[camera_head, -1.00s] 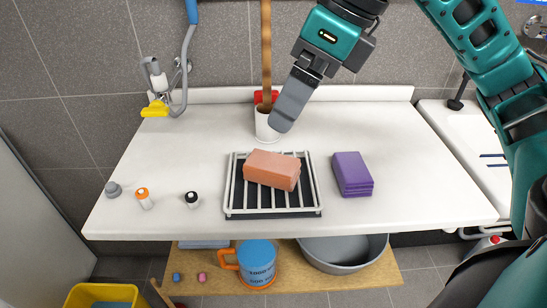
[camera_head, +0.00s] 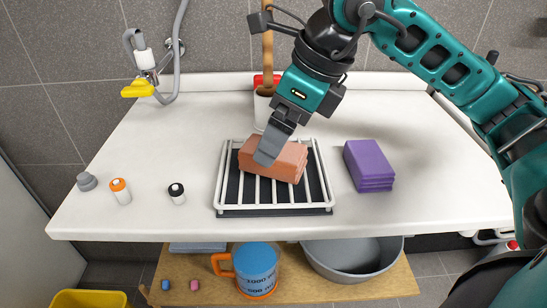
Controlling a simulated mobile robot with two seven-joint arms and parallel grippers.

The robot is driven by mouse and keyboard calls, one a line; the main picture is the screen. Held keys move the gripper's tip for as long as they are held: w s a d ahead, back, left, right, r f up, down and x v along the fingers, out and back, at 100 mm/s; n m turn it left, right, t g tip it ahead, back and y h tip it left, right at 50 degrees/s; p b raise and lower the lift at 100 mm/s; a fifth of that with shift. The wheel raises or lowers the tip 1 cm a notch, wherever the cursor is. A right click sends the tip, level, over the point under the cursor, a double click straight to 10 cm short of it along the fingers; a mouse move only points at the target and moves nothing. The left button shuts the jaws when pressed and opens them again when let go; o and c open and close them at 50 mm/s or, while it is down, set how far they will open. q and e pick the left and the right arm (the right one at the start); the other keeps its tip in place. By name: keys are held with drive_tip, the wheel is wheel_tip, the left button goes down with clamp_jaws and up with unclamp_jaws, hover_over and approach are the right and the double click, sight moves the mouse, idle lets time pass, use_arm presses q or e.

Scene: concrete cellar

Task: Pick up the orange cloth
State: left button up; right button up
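The orange cloth (camera_head: 287,161), a folded salmon-orange block, lies on a white wire rack (camera_head: 225,196) on the counter. My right gripper (camera_head: 269,150) points down at the cloth, its grey fingers overlapping the cloth's left-middle part in the picture. The fingers line up one behind the other, so I cannot tell whether they are open or touching the cloth. My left gripper is not in view.
A folded purple cloth (camera_head: 369,166) lies right of the rack on the white counter (camera_head: 430,180). A white pot (camera_head: 262,110) stands behind my gripper. Small bottles, one orange-capped (camera_head: 120,191) and one black-capped (camera_head: 177,194), stand left.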

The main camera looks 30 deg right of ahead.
drive_tip(key=x, duration=0.4)
drive_tip(key=shift+w+d+f+b, duration=0.15)
drive_tip(key=shift+d+f+b, duration=0.2)
drive_tip(key=shift+f, duration=0.1)
drive_tip(key=shift+f, duration=0.1)
drive_tip(key=c, duration=1.1)
